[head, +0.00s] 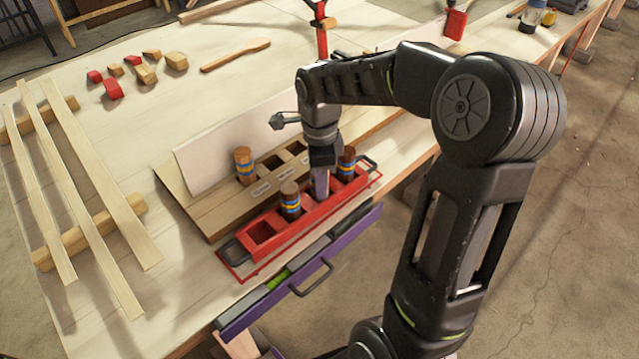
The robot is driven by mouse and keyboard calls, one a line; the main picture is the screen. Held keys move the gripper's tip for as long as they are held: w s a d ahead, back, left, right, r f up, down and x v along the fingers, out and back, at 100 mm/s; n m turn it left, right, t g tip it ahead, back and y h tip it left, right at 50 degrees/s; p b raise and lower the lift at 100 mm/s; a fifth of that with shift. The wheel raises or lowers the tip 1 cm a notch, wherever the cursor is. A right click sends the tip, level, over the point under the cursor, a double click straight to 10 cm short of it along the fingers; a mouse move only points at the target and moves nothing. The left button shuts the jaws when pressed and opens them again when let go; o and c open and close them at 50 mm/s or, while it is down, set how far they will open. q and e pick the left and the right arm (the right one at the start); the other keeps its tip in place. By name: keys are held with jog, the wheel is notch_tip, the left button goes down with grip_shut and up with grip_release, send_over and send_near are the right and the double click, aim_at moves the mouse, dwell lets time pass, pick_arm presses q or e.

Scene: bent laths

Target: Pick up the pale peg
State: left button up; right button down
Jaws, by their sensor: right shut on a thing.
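My right gripper (320,187) points down into the red tray (262,233), near its middle. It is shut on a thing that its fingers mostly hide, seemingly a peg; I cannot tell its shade. A banded peg (290,200) with a lighter wood top stands in the tray just left of the gripper. A browner banded peg (347,160) stands just behind and right of the gripper, partly covered by it. Another brown banded peg (244,166) stands upright in the wooden rack (205,209) behind the tray. My left gripper is not in view.
Long pale laths (88,190) lie across wooden supports at left. Red and wooden blocks (146,75) and a wooden stick (235,55) lie farther back. A white board (235,131) stands behind the rack. A purple drawer (310,275) with a handle is at the bench's front edge.

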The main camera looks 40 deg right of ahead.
notch_tip(320, 180, up, 10)
jog(key=shift+r+b, duration=0.1)
jog(key=shift+b, duration=0.45)
dwell(1.0)
